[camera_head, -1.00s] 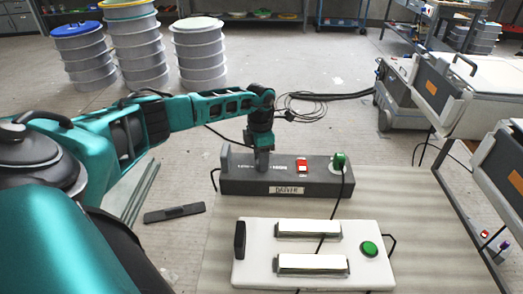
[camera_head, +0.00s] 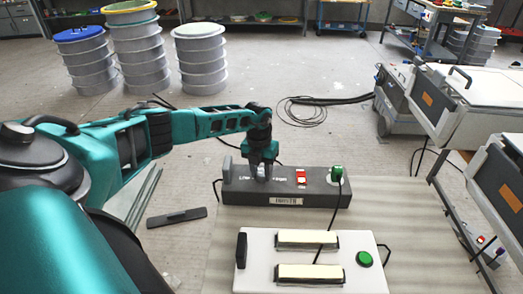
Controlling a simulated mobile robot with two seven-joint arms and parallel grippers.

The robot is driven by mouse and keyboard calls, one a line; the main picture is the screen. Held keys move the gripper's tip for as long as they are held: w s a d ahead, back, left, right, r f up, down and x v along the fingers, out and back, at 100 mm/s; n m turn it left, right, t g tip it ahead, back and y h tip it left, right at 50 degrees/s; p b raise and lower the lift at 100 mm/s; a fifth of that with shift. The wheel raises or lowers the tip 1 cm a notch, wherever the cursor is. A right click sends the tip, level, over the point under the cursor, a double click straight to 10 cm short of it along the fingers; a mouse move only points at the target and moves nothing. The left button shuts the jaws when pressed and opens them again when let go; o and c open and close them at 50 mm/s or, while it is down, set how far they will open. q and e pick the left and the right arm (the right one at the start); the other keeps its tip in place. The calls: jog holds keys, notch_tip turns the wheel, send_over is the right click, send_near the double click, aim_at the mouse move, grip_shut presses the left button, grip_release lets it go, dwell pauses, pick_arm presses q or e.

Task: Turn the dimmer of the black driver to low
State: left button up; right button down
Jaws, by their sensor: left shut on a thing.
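The black driver (camera_head: 325,196) is a long dark box lying across the light mat, with a label on its front, a red switch (camera_head: 300,177) and a green plug (camera_head: 337,174) on top. My left gripper (camera_head: 262,176) points down onto the driver's top, left of the red switch. It is shut on the dimmer, which its fingers hide, so the dimmer's setting cannot be read. In front of the driver lies a white panel (camera_head: 260,262) with two pale bars (camera_head: 308,240) and a green button (camera_head: 364,259). My right gripper is not in view.
A flat dark bar (camera_head: 176,218) lies on the floor at left. A black cable runs from the plug across the white panel. Stacked grey drums (camera_head: 202,62) stand behind. Grey cases (camera_head: 462,88) stand at right. The mat (camera_head: 400,215) right of the driver is clear.

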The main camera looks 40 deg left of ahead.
aim_at(259, 173)
pick_arm(q)
jog(key=shift+n, duration=0.8)
jog(key=o, duration=1)
jog(key=shift+o, duration=0.2)
notch_tip(259, 173, up, 13)
jog(key=shift+s+a, duration=0.2)
jog(key=shift+a, duration=0.1)
